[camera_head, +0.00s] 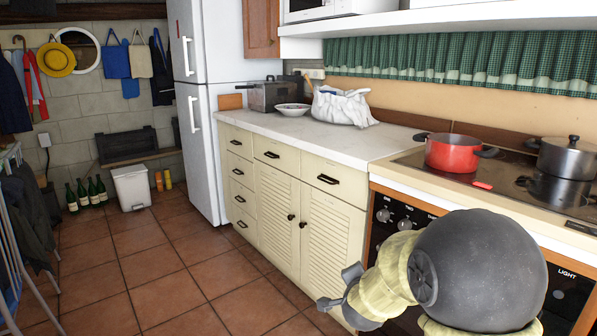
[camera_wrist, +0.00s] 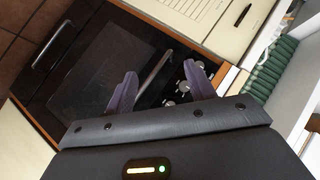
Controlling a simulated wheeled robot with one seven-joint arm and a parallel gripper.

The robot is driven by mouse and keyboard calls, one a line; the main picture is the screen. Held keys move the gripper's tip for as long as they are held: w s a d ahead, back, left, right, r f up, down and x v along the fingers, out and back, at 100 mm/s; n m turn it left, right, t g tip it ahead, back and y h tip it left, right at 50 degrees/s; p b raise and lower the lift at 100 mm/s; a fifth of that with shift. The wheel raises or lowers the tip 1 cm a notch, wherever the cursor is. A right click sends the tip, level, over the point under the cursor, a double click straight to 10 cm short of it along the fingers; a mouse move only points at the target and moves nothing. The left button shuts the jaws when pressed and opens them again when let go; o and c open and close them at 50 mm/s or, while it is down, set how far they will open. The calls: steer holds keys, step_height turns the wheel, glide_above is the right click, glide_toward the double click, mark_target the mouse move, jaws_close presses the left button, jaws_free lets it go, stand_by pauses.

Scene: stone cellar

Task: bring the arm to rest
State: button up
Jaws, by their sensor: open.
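My gripper (camera_head: 338,291) is at the lower middle of the head view, at the end of my arm, in front of the cream cabinet and the oven. In the wrist view its two purple-grey fingers (camera_wrist: 160,92) stand apart with nothing between them. Beyond them in the wrist view is the dark oven front (camera_wrist: 95,75) with its handle and knobs. My forearm covers part of the oven in the head view.
A red pot (camera_head: 452,153) and a steel pot (camera_head: 566,157) stand on the stove. A clothes rack (camera_head: 14,230) stands at left. The tiled floor (camera_head: 150,260) between is clear.

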steer(key=s+f+n+g+y+p, duration=0.15)
steer(key=s+n+g, duration=0.45)
steer(key=s, duration=0.6)
steer(key=s+f+n+g+y+p, duration=0.1)
steer(key=s+f+n+g+y, duration=0.15)
steer(key=s+n, duration=0.7)
step_height(320, 180, up, 38)
steer(key=s+m+h+p, duration=0.1)
steer(key=s+m+p, duration=0.1)
steer(key=p, duration=3.6)
steer(key=shift+a+g, duration=0.2)
steer(key=shift+g, duration=0.15)
